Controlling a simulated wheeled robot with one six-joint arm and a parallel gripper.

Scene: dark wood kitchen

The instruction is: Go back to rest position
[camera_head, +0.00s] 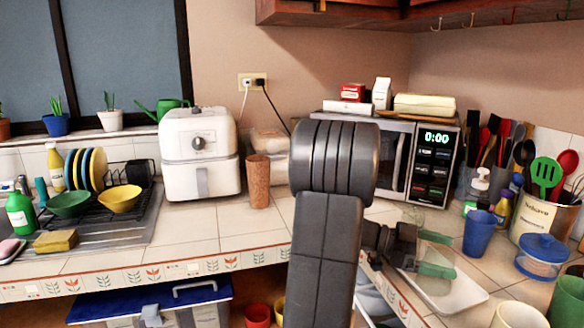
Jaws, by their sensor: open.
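My arm rises in the middle of the view and bends over. My gripper (436,254) shows to the right of the arm, low over the right part of the counter. Its two pale green fingertips are apart, and I see nothing between them. A white tray (462,293) lies on the counter under and beside the gripper. I cannot tell whether the fingers touch it. The arm hides part of the counter and the microwave's left side.
A microwave (432,165) stands behind the gripper. A blue cup (479,233), a utensil holder (541,222) and a clear blue-lidded container (541,262) stand to the right. A brown cup (259,182) and an air fryer (200,155) stand left of the arm. Cabinets (350,14) hang above.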

